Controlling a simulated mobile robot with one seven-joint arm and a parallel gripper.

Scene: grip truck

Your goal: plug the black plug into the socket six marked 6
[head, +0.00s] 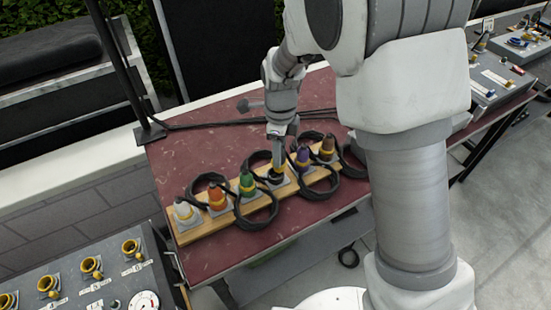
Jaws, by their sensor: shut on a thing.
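The black plug (277,177) has a yellow ring and stands in the wooden rack on the dark red table, between the green and purple plugs. My gripper (278,161) points down and is shut on the black plug from above. The fingers partly hide the plug's top. Whether it is lifted at all cannot be told. The socket marked 6 (131,248) is a yellow-rimmed round opening on the grey panel at lower left. It looks empty, with its cap hanging below it.
The wooden rack (200,233) also holds white (184,211), orange (217,197), green (247,184), purple (303,158) and brown (327,149) plugs. Black cable loops (257,223) lie around them. A dark pole (122,70) stands at the table's left back corner. Other sockets (91,265) line the panel.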

